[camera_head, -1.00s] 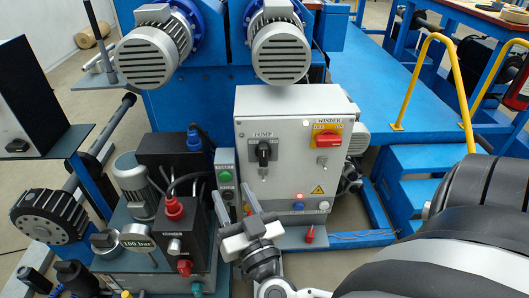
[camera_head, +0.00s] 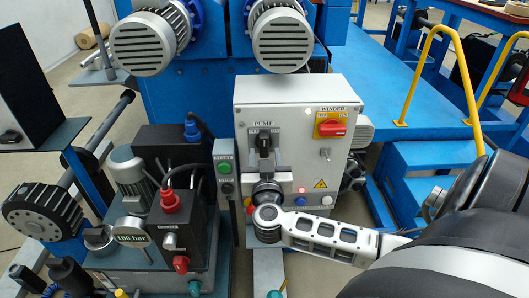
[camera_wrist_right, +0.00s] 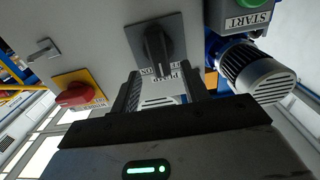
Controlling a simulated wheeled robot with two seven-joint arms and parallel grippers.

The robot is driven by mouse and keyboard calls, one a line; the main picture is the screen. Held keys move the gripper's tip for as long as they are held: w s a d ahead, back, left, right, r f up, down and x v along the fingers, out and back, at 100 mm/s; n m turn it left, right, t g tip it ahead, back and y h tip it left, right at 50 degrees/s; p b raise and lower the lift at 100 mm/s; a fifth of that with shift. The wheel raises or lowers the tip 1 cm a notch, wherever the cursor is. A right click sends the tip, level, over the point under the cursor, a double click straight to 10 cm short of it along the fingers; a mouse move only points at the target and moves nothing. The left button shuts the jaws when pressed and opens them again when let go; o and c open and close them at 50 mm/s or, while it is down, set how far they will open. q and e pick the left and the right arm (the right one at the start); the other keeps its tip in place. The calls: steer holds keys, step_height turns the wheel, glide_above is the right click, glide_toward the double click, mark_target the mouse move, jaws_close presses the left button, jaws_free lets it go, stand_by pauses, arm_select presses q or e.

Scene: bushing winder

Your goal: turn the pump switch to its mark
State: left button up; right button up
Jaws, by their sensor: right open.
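The pump switch (camera_head: 264,142) is a black rotary handle on a dark square plate, under the PUMP label on the grey control box (camera_head: 290,97). Its handle looks about upright. In the right wrist view, where the panel appears upside down, the pump switch (camera_wrist_right: 157,45) shows with lettering at its plate edge, partly hidden. My right gripper (camera_wrist_right: 160,80) is open, one finger either side of the handle's line, with fingertips close to the switch. I cannot tell whether they touch it. In the head view my right gripper (camera_head: 265,170) is just below the switch. My left gripper is out of view.
The red WINDER switch (camera_head: 332,128) on its yellow plate sits to the right. A small key-like switch (camera_head: 325,153) is below it. A narrow box with a green START button (camera_head: 225,168) stands left. The hydraulic unit with gauge (camera_head: 132,232) is at lower left.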

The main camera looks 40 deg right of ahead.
mark_target(264, 145)
steer(key=x, duration=0.2)
steer(key=shift+w+d, duration=0.2)
steer(key=shift+w+d+b, duration=0.3)
steer(key=shift+w, duration=0.05)
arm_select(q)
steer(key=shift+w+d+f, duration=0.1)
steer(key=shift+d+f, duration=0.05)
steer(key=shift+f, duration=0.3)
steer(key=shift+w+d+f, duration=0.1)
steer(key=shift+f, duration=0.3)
